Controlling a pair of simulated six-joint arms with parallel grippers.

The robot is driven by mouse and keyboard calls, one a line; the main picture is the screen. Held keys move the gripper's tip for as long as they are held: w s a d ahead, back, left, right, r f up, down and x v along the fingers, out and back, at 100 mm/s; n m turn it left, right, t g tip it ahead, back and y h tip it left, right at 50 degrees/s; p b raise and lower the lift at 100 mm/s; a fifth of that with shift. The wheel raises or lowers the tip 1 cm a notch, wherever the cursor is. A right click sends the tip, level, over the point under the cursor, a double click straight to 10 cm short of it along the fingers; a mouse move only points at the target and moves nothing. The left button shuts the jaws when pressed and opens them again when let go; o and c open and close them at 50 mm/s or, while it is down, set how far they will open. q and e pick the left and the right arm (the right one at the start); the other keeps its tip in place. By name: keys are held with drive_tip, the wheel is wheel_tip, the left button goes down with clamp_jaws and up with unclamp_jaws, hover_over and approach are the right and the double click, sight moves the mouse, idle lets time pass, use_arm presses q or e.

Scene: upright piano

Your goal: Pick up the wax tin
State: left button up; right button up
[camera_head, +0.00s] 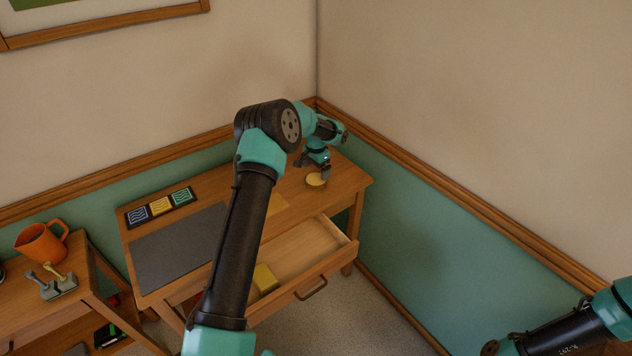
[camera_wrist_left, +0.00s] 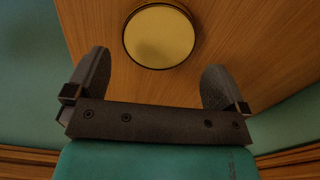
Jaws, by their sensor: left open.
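The wax tin is a round, flat, yellow-gold disc with a dark rim. It lies on the wooden desk top near the right back corner; in the head view the tin (camera_head: 316,181) sits just below my left gripper (camera_head: 313,168). In the left wrist view the tin (camera_wrist_left: 160,36) is fully seen, beyond the fingertips and roughly midway between them. My left gripper (camera_wrist_left: 157,75) is open and empty, its two fingers spread wider than the tin, with no contact visible. Of my right arm only a part shows at the lower right of the head view; its gripper is out of sight.
The desk's drawer (camera_head: 330,243) is pulled open, with a yellow block (camera_head: 265,278) inside. A dark mat (camera_head: 175,250) and a tray of three coloured tiles (camera_head: 160,206) lie on the desk. Walls close in behind the tin.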

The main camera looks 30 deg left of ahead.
sight(316, 178)
use_arm(q)
drive_tip(key=f, duration=0.4)
drive_tip(key=shift+s+f, duration=0.2)
drive_tip(key=c, duration=0.8)
